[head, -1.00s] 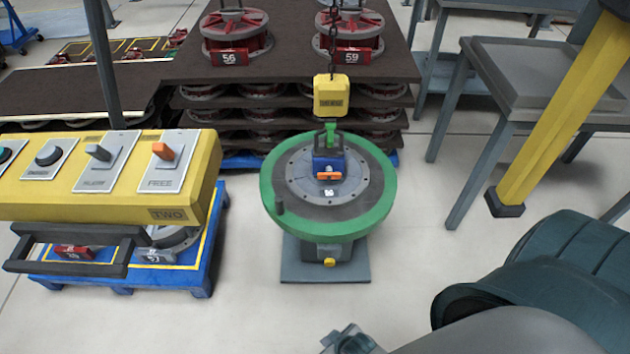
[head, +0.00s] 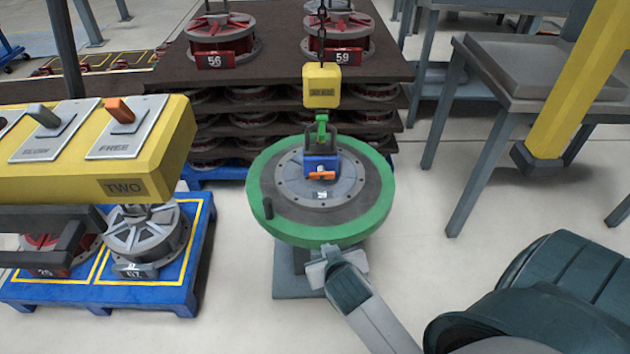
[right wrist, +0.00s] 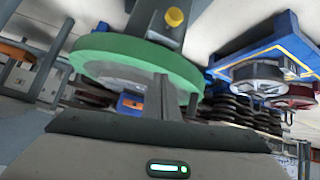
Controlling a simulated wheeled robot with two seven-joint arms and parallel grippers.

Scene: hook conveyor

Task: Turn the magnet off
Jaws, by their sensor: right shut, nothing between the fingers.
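A blue magnet (head: 315,164) with an orange lever (head: 322,175) sits on a grey disc on the round table with a green rim (head: 262,213). It hangs from a green hook (head: 321,128) below a yellow hoist block (head: 321,86) on a chain. My right gripper (head: 330,255) is shut and empty at the near edge of the round table, below and short of the magnet. In the right wrist view the magnet (right wrist: 131,102) and green rim (right wrist: 130,50) show beyond my finger, tilted. My left gripper is not in view.
A yellow control box marked TWO (head: 140,160) with switches hangs at left. A blue pallet (head: 150,296) with flanged wheels lies below it. Stacked boards (head: 290,70) with red wheels stand behind. A yellow post (head: 575,85) and grey table (head: 545,75) are at right.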

